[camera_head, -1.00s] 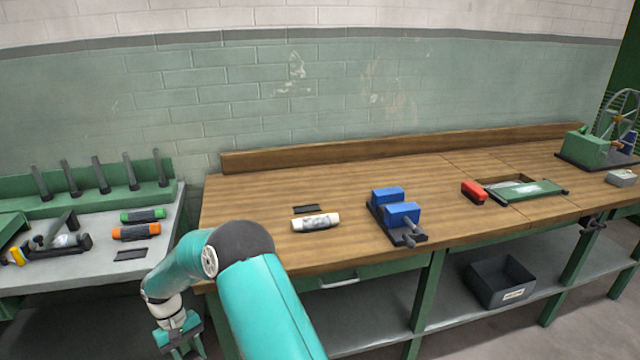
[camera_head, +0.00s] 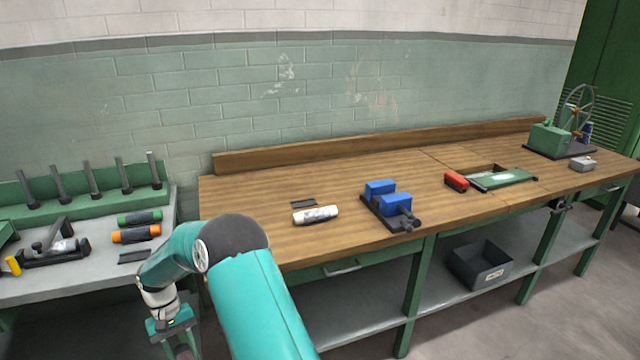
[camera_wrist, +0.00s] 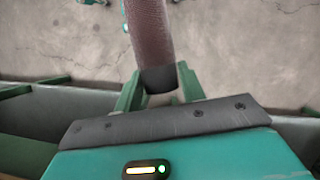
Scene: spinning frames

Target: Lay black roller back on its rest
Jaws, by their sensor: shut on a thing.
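My gripper (camera_wrist: 158,90) is shut on a cylinder, the roller (camera_wrist: 148,35), which has a brownish-grey body and a black end. In the head view my gripper (camera_head: 178,340) hangs low, in front of the grey bench and left of the wooden bench; the roller in it barely shows. A green roller (camera_head: 140,217) and an orange roller (camera_head: 136,234) lie on the grey bench. A bare dark strip (camera_head: 134,257) lies just in front of them. Another dark strip (camera_head: 303,203) lies on the wooden bench behind a white roller (camera_head: 315,215). I cannot tell which strip is the black roller's rest.
The grey bench (camera_head: 95,275) has a green rack of upright pegs (camera_head: 92,180). The wooden bench (camera_head: 250,222) bears a blue vise-like block (camera_head: 392,203), a red item (camera_head: 456,181) and a green wheeled machine (camera_head: 555,140). A dark bin (camera_head: 480,265) stands on the lower shelf.

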